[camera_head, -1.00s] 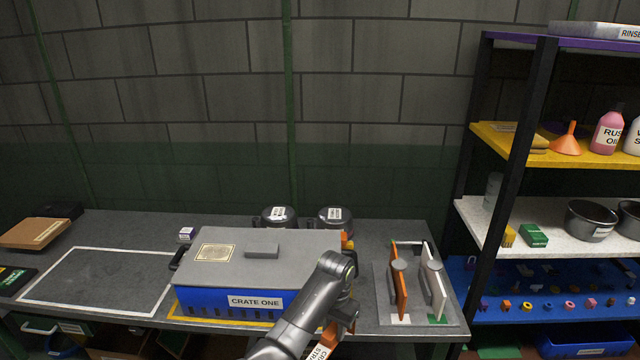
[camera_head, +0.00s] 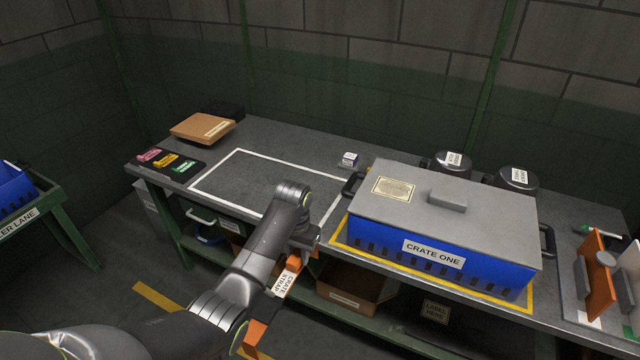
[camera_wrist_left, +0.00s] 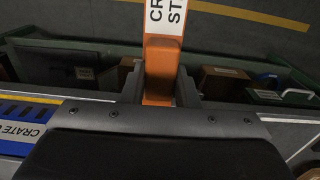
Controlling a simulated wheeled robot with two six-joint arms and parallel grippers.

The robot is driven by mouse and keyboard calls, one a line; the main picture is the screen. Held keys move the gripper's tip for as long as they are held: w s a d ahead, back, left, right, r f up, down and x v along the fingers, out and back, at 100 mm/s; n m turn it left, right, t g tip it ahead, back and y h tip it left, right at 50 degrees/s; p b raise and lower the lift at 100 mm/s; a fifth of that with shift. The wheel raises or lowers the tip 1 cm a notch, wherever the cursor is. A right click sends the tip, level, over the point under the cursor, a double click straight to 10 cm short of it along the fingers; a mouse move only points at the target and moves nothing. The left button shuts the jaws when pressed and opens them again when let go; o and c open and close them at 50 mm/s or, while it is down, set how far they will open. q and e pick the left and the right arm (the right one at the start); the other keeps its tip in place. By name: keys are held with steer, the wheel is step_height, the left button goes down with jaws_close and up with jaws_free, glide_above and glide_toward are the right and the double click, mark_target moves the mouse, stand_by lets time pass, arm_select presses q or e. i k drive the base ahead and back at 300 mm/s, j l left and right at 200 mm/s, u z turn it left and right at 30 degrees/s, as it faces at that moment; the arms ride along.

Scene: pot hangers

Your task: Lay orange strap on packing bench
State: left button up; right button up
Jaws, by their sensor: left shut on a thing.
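The orange strap (camera_head: 257,330) has a white label reading CRATE STRAP. My left gripper (camera_head: 303,246) is shut on one end of it, and the rest hangs down in front of the bench's front edge. In the left wrist view the strap (camera_wrist_left: 161,72) sits between the two fingers of my left gripper (camera_wrist_left: 160,88). The packing bench (camera_head: 330,186) is grey, with a bare area framed by a white line behind the gripper. My right gripper is not in view.
A blue crate marked CRATE ONE (camera_head: 432,255) with a grey lid stands right of the gripper. A cardboard box (camera_head: 203,127) and a dark board with coloured tags (camera_head: 170,163) lie at the bench's left end. Two dark pots (camera_head: 450,165) stand behind the crate.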

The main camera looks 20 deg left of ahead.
mark_target(279, 144)
steer(key=i+j+z, duration=0.1)
steer(key=j, duration=0.25)
steer(key=i+j, duration=0.2)
steer(key=j, duration=0.15)
steer(key=i+j+z, duration=0.15)
steer(key=j, duration=0.2)
steer(key=i+j+z, duration=0.3)
steer(key=j+z, duration=0.15)
steer(key=j, duration=0.7)
steer(key=i+j+z, duration=0.1)
steer(key=j+z, duration=0.35)
steer(key=j, duration=0.7)
steer(key=k+j+z, duration=0.1)
steer(key=j+z, duration=0.35)
steer(key=j, duration=0.7)
